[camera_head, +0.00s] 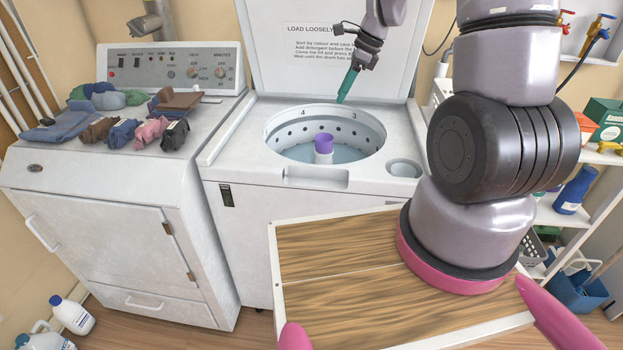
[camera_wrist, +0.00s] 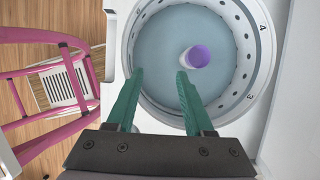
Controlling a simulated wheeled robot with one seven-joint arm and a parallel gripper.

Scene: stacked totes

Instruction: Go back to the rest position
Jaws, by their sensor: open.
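My gripper (camera_head: 348,86) has green fingers and hangs above the open drum of a white top-loading washer (camera_head: 240,164). In the wrist view my gripper (camera_wrist: 160,76) shows its two fingers spread apart with nothing between them. The drum (camera_head: 290,130) holds bluish water. A white agitator with a purple cap (camera_head: 324,142) stands in its middle; the purple cap also shows in the wrist view (camera_wrist: 199,55), beyond the fingertips. The washer's lid (camera_head: 300,60) stands open behind my gripper.
A white dryer (camera_head: 100,230) stands at left with folded clothes (camera_head: 60,126) and several rolled garments on top. Shelves with bottles and boxes (camera_head: 605,112) are at right. White bottles (camera_head: 72,315) stand on the floor at lower left.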

